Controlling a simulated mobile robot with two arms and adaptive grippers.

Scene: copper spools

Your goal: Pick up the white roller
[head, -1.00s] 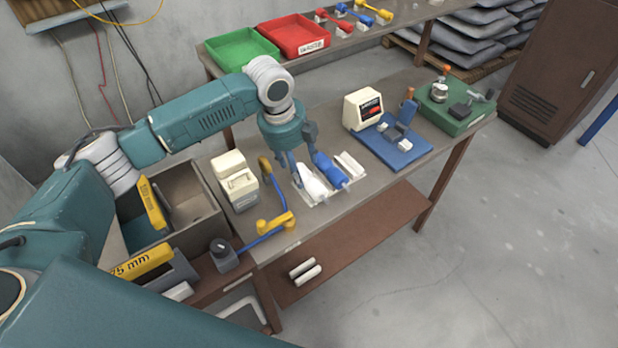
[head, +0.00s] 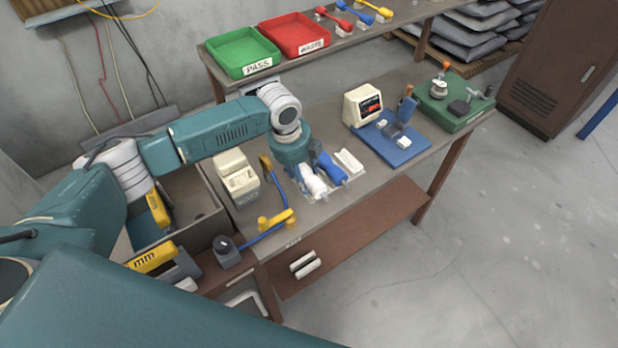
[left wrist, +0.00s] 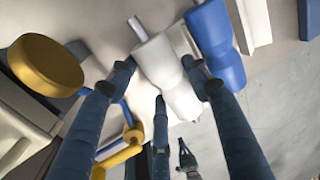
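The white roller (head: 314,185) lies in a pale holder near the front edge of the workbench, beside a blue roller (head: 333,170). It also shows in the left wrist view (left wrist: 163,66), with a pale shaft end. My left gripper (head: 304,172) is low over the white roller and partly hides it. In the left wrist view the fingers (left wrist: 158,72) are spread, with fingertips on both sides of the roller's body and a third near its lower end. I cannot tell whether they touch it. My right gripper is not in view.
A yellow-and-blue crank tool (head: 277,221) and a white device (head: 236,178) stand left of the rollers. A white bar (head: 349,161) lies right of the blue roller. A blue fixture (head: 394,143) is further right. Green (head: 243,62) and red (head: 294,44) trays sit behind.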

